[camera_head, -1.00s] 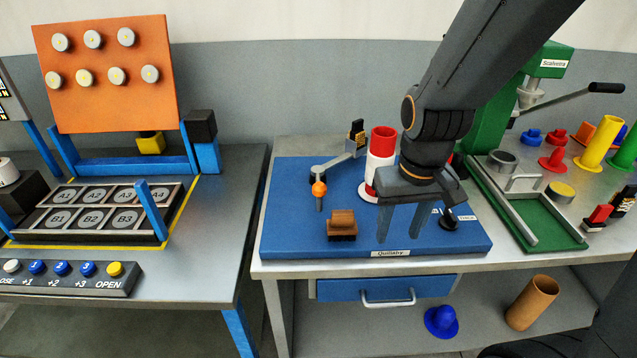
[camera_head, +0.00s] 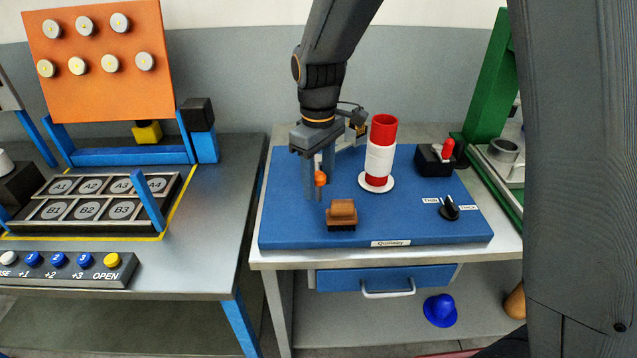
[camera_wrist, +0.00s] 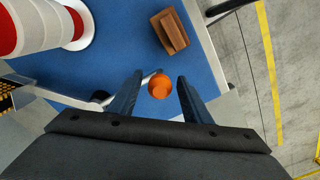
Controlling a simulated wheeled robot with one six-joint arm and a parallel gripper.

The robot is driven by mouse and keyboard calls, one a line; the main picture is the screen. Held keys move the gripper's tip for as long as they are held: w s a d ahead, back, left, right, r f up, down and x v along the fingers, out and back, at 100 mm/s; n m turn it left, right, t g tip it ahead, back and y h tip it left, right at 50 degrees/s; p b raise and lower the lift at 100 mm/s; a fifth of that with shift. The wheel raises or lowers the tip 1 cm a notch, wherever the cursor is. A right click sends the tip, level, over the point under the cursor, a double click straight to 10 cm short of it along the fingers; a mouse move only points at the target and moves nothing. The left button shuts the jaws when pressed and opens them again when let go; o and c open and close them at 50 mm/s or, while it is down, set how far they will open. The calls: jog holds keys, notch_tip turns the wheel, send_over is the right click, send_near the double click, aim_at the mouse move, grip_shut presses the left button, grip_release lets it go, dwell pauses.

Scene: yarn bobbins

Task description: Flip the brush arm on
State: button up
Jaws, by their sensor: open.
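The swing arm with an orange ball knob (camera_head: 320,179) is at the left of the blue board (camera_head: 285,226). Most of its grey bar is hidden behind my gripper in the head view. My gripper (camera_head: 319,195) points down over the knob, its fingers open on either side. In the wrist view the orange ball (camera_wrist: 161,86) lies between the two open fingers (camera_wrist: 160,77), with gaps on both sides. I cannot tell whether the fingers are level with the ball. A brown brush-like block (camera_head: 341,214) sits on the board just in front; it also shows in the wrist view (camera_wrist: 170,31).
A red and white bobbin (camera_head: 380,160) stands upright to the right of my gripper. Further right are a black box with a red-topped switch (camera_head: 447,150) and a black knob (camera_head: 449,209). A button panel (camera_head: 65,268) is on the left table.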

jog(key=shift+f, duration=0.95)
grip_shut()
